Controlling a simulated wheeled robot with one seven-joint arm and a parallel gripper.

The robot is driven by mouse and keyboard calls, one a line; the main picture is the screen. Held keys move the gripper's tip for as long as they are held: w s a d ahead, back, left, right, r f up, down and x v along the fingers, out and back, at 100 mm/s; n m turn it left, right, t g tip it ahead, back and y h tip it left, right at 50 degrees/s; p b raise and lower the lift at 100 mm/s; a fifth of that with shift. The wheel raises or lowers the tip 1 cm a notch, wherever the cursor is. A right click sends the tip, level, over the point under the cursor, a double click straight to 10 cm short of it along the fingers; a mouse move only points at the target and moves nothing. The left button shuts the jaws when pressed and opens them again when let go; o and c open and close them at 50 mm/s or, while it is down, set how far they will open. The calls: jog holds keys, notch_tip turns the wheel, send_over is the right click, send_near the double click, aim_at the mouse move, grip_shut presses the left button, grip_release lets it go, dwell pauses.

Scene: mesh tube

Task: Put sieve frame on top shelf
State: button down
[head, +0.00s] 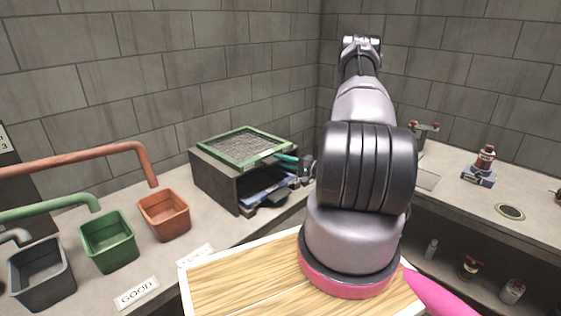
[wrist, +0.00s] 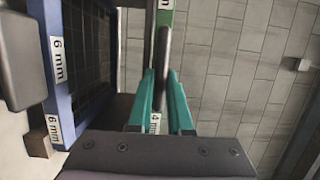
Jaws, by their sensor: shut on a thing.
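The green sieve frame (head: 243,147) with a grey mesh lies about level on or just above the top of a brown two-level shelf box (head: 212,181); I cannot tell if it touches. My gripper (head: 287,158) is at the frame's right edge. In the wrist view, the teal fingers (wrist: 160,80) are closed around the green frame (wrist: 165,18), seen edge-on with a 4 mm label. A blue sieve frame (head: 265,188) sits in the compartment below. The wrist view shows the blue frame (wrist: 66,100) with 6 mm labels, left of my fingers.
Orange (head: 164,216), green (head: 108,242) and grey (head: 42,275) bins stand on the counter at left under pipes. A wooden board (head: 235,280) is in front. Walls rise close behind the shelf box. A small device (head: 481,168) stands on the right counter.

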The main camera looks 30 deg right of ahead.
jog(key=c, duration=0.8)
grip_release()
jog(key=shift+c, duration=0.2)
jog(key=v, duration=1.2)
jog(key=s+a+r+n+g+y, duration=0.1)
jog(key=a+r+n+g, duration=0.3)
jog(key=a+r+g, duration=0.5)
jog(key=s+a+r+n+g, duration=0.1)
jog(key=a+r+n+g, duration=0.25)
jog(key=a+r, duration=0.65)
jog(key=s+a+r+t+h, duration=0.1)
jog(key=s+r+t+h, duration=0.1)
jog(key=s+r+h, duration=0.2)
jog(key=s+a+r+t+h, duration=0.2)
jog(key=s+r+h, duration=0.3)
jog(key=s+r, duration=0.6)
notch_tip(320, 180, up, 7)
jog(key=shift+a+r+m+t, duration=0.15)
jog(key=shift+a+m+t, duration=0.05)
jog(key=shift+m+t, duration=0.2)
